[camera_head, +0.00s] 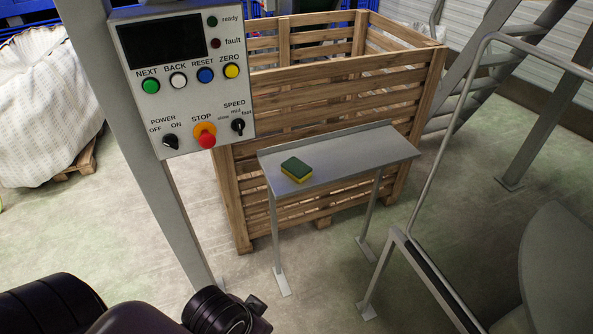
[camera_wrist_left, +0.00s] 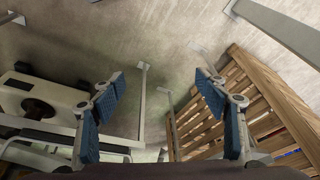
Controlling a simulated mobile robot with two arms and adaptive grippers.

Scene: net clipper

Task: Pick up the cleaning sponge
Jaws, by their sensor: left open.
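The cleaning sponge (camera_head: 296,170), green on top and yellow below, lies flat on the left part of a small grey metal shelf table (camera_head: 350,158). I do not see the sponge in the left wrist view. My right gripper is not in view.
A control panel (camera_head: 183,80) on a grey post (camera_head: 135,130) stands left of the table. A slatted wooden crate (camera_head: 335,80) is right behind the table. A metal handrail (camera_head: 425,180) rises at the right. The floor (camera_head: 325,290) in front is clear.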

